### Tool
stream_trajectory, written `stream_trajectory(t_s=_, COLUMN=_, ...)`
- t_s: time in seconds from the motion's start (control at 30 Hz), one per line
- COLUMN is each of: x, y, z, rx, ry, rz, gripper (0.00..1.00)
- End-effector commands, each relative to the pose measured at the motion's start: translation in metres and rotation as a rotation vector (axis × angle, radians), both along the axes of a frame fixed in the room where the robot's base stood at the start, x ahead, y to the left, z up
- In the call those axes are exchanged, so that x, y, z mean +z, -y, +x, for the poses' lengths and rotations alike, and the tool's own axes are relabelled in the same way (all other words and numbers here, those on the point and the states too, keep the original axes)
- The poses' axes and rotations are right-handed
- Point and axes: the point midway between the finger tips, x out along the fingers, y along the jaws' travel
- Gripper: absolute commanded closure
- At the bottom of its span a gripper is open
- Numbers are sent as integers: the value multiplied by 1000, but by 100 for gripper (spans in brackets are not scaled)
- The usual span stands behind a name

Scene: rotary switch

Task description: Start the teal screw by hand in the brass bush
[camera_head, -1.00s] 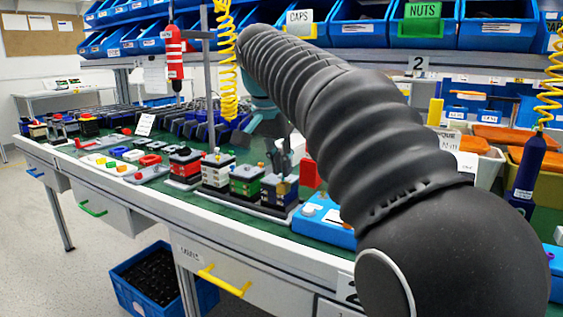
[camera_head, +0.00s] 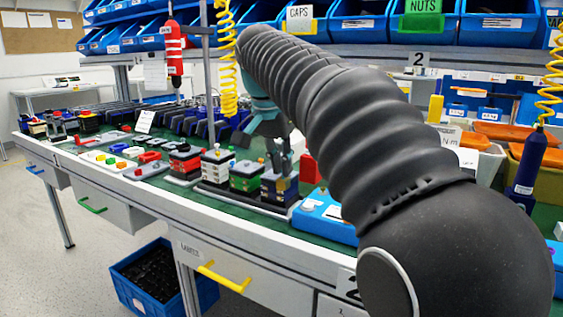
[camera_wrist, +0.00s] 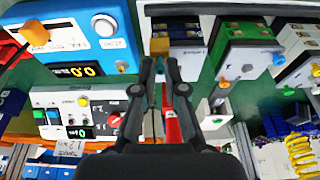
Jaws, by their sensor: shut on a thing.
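My gripper (camera_wrist: 161,62) is shut on the teal screw (camera_wrist: 158,72), a thin teal strip between the fingertips in the wrist view. The square brass bush (camera_wrist: 160,46) shows just beyond the fingertips, on a dark and blue stacked switch (camera_wrist: 186,32). I cannot tell whether the screw touches the bush or has entered it. In the head view my gripper (camera_head: 281,160) points down at the stacked switch (camera_head: 280,188) at the right end of the row. The screw is too small to make out there.
A blue device with a display (camera_wrist: 75,40) stands beside the switch; it also shows in the head view (camera_head: 328,215). A green-layered switch (camera_wrist: 240,50) is close on the other side. A red block (camera_head: 309,168) stands near my gripper. A hanging red tool (camera_head: 174,55) is farther left.

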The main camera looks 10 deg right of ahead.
Motion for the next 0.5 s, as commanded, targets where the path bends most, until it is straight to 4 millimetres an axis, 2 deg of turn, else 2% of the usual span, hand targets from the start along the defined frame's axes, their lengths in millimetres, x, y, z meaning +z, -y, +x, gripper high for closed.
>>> stream_trajectory(t_s=0.23, x=-1, y=0, z=0, rx=-15, ry=0, rz=0, gripper=100)
stream_trajectory(t_s=0.5, x=0, y=0, z=0, rx=-111, ry=1, rz=-1, gripper=100)
